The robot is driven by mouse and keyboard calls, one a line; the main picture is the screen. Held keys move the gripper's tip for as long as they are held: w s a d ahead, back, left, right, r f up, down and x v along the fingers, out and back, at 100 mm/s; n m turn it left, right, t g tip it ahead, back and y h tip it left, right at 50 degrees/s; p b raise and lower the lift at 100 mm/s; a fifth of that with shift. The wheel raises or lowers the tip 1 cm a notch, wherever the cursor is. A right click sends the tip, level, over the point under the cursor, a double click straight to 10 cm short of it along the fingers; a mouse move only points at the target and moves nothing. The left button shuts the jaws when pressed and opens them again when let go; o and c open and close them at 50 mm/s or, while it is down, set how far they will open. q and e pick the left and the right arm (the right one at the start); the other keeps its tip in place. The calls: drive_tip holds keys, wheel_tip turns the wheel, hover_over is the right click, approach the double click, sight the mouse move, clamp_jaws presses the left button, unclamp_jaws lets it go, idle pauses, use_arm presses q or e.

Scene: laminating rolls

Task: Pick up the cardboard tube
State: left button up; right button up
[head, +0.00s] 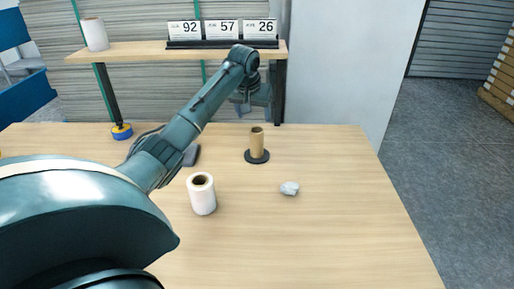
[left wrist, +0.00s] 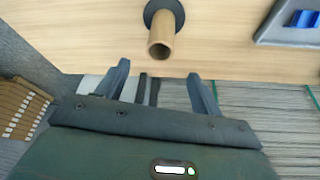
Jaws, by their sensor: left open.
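The brown cardboard tube (head: 257,142) stands upright on a round black base on the table in the head view. In the left wrist view the tube (left wrist: 165,32) shows end-on at the top, with its hollow end toward the camera. My left gripper (head: 246,108) is above and behind the tube in the head view, apart from it. In the left wrist view my left gripper (left wrist: 159,70) has its two fingers spread and empty, and the tube lies just beyond the fingertips, roughly in line with the gap. My right gripper is not in view.
A white roll (head: 201,194) and a crumpled grey-white lump (head: 289,188) are on the table (head: 330,230). A blue and yellow tape roll (head: 122,132) is at the back left. A shelf (head: 140,52) behind holds number cards and another white roll. The table's right side is clear.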

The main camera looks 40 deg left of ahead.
sight(257, 128)
use_arm(q)
drive_tip(key=x, duration=0.7)
drive_tip(key=shift+f, duration=0.35)
drive_tip(key=shift+s+x, duration=0.1)
drive_tip(key=shift+x, duration=1.2)
drive_tip(key=shift+s+x, duration=0.15)
drive_tip(key=shift+x, duration=1.2)
drive_tip(key=shift+d+f, duration=0.1)
drive_tip(key=shift+c, duration=0.2)
drive_tip(key=c, duration=1)
